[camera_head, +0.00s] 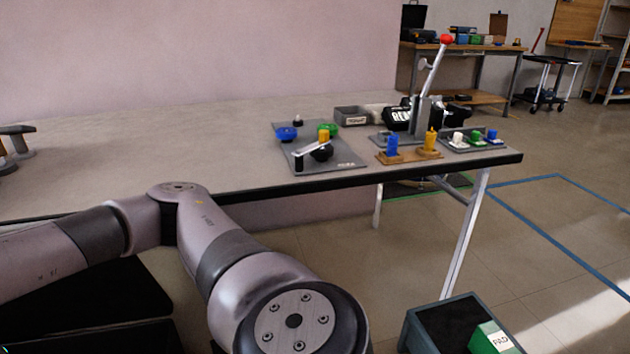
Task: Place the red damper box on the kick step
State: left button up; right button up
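I cannot make out a red damper box in the head view. I also cannot identify a kick step for certain. A dark grey open container (428,325) is at the bottom right, partly cut off by the picture edge. A green and white box labelled "PAD" (493,338) is at its right side. My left arm comes in from the left and bends down in front of the table; its gripper is out of the picture. My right arm and gripper do not show.
The long table (120,135) holds a grey board (345,160) with coloured knobs, a red-knobbed lever (433,70), a small tray (351,116) and coloured pegs near its right end. Blue tape (545,232) marks open floor at right. A workbench (470,95) and a cart (546,82) stand behind.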

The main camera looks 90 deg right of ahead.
aim_at(458, 322)
jog(key=z, duration=0.95)
jog(key=l+z, duration=0.15)
jog(key=z, duration=0.25)
jog(key=l+z, duration=0.15)
jog(key=z, duration=0.25)
jog(key=l+z, duration=0.15)
jog(key=z, duration=0.25)
jog(key=l+z, duration=0.15)
jog(key=z, duration=0.3)
jog(key=i+l, duration=0.1)
jog(key=l, duration=0.2)
jog(key=i+l, duration=0.15)
jog(key=l, duration=0.2)
